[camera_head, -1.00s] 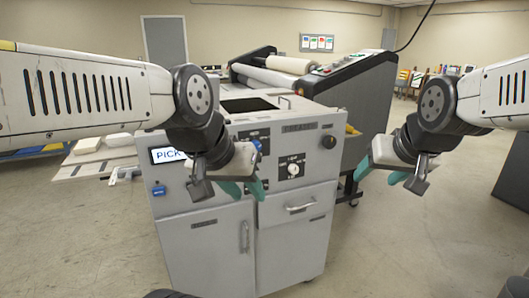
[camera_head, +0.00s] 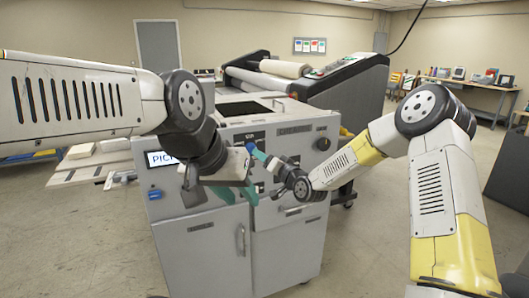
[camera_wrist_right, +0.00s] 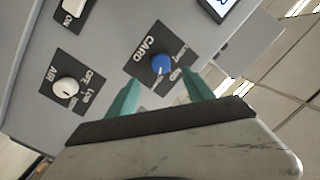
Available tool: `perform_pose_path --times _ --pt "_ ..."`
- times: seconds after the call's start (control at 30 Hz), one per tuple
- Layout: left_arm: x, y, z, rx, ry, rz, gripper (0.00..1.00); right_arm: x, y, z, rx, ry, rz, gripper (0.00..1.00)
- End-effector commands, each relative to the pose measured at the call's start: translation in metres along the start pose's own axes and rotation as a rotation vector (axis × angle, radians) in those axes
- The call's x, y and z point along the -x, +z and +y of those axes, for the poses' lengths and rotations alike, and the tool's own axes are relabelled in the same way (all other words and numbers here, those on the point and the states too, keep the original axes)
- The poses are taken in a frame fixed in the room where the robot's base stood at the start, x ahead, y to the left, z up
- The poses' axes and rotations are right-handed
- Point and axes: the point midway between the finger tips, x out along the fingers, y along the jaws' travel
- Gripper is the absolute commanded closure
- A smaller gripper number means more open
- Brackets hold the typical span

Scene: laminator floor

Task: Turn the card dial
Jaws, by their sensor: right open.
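A white AIR dial (camera_wrist_right: 65,87) sits beside the card dial, with an ON switch (camera_wrist_right: 74,9) near it. A lit screen (camera_head: 161,158) and a blue button (camera_head: 155,193) are at the panel's left. A laminator (camera_head: 330,85) stands behind.

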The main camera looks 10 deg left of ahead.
Motion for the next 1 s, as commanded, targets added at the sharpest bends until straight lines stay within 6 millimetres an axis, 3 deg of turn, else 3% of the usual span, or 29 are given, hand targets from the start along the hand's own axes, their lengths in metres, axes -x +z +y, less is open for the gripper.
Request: perform_pose_path --times 0.53,0.9,0.93,1.0 --pt "0.000 0.000 0.000 0.000 0.000 0.000 0.64 -0.071 0.001 -0.001 -0.012 -0.008 0.013 0.40" --pt "0.000 0.000 0.000 0.000 0.000 0.000 0.64 -0.079 0.000 -0.001 -0.011 -0.008 0.012 0.40" --pt "0.000 0.000 0.000 0.000 0.000 0.000 0.64 -0.079 0.000 -0.001 -0.011 -0.008 0.012 0.42" --pt "0.000 0.000 0.000 0.000 0.000 0.000 0.64 -0.079 0.000 -0.001 -0.011 -0.008 0.012 0.55"
